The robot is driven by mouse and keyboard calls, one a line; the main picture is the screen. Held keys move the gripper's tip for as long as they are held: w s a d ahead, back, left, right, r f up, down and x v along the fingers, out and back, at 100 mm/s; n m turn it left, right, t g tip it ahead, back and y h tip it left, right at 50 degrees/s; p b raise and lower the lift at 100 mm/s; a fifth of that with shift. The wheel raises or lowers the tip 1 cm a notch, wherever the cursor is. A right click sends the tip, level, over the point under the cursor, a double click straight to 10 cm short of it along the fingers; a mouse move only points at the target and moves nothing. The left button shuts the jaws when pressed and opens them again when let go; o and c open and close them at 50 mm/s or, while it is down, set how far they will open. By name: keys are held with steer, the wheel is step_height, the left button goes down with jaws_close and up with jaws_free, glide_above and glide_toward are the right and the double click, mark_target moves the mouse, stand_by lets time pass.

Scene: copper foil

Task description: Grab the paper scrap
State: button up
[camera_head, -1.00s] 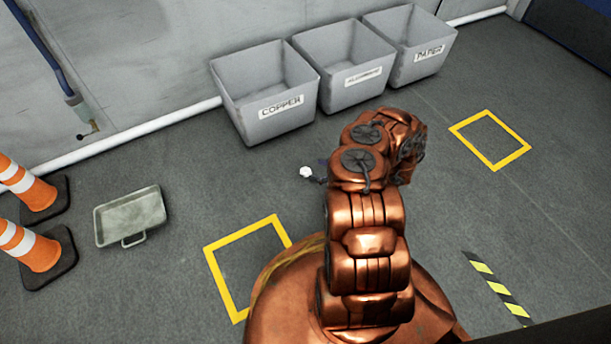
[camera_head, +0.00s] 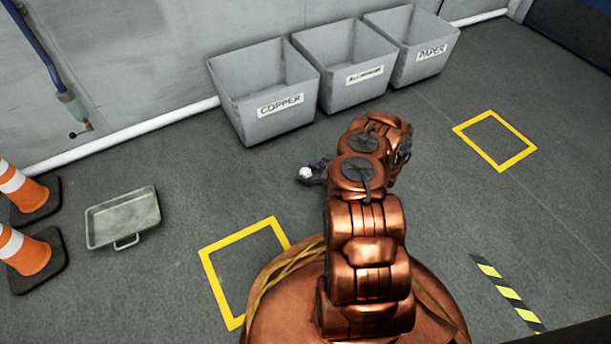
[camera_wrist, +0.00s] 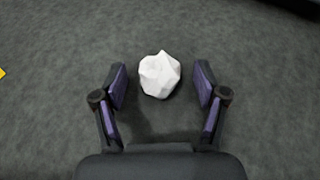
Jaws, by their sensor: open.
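The paper scrap (camera_wrist: 159,75) is a crumpled white ball on the dark grey floor. In the wrist view it lies between the two fingertips of my gripper (camera_wrist: 160,85), with a gap on each side. My gripper is open and its dark, purple-edged fingers do not touch the scrap. In the head view the scrap (camera_head: 306,172) shows as a small white spot left of my copper arm, beside the dark tip of my gripper (camera_head: 314,174). My arm hides most of the gripper there.
Bins labelled COPPER (camera_head: 275,115), a hard-to-read middle label (camera_head: 352,92) and PAPER (camera_head: 420,65) stand along the wall. A metal tray (camera_head: 123,219) and orange cones (camera_head: 25,252) are at left. Yellow floor squares (camera_head: 222,243) (camera_head: 495,140) lie either side of my arm. Floor around the scrap is clear.

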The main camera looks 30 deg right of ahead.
steer(key=shift+w, duration=0.1)
steer(key=c, duration=0.8)
steer(key=shift+o, duration=0.2)
